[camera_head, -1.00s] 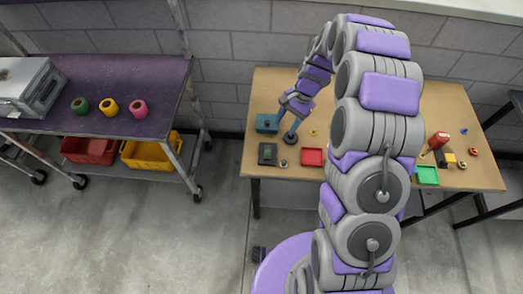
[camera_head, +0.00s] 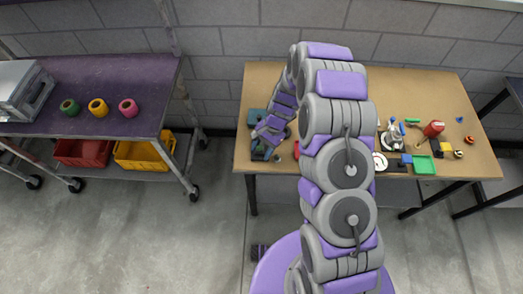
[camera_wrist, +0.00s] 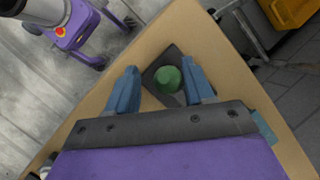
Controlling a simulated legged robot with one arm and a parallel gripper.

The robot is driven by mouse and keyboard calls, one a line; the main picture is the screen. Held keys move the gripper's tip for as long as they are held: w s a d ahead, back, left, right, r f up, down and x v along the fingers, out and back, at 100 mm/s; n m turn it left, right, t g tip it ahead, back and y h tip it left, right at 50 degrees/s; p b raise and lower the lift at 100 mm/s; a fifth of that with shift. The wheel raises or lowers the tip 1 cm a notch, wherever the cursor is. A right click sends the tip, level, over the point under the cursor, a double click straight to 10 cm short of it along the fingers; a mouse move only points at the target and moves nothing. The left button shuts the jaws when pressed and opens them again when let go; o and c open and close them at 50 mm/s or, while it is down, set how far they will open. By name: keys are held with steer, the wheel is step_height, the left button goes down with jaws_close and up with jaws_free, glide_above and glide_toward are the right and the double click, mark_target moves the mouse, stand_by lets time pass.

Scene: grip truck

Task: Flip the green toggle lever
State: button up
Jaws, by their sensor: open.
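A rounded green piece (camera_wrist: 167,79), which looks like the toggle lever seen end-on, stands on a dark square base (camera_wrist: 150,89) in the wrist view. My gripper (camera_wrist: 160,70) is open, with one blue finger on each side of the green piece. Gaps show between the fingers and the green piece, and it is not held. In the head view my gripper (camera_head: 264,148) is low at the left front of the tan table, and it hides most of the dark base and the lever there. I cannot tell which way the lever is tilted.
A teal box (camera_head: 255,118) stands just behind my gripper on the tan table (camera_head: 430,90). A purple-topped bench (camera_head: 80,90) stands apart at the left.

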steer(key=shift+s+a+f, duration=0.1)
steer(key=shift+a+f, duration=0.15)
steer(key=shift+a, duration=0.1)
steer(key=shift+a+f, duration=0.15)
steer(key=shift+a, duration=0.75)
steer(key=shift+d, duration=0.85)
steer(key=c, duration=0.5)
steer(key=shift+a, duration=0.25)
jaws_close()
steer(key=shift+s, duration=0.1)
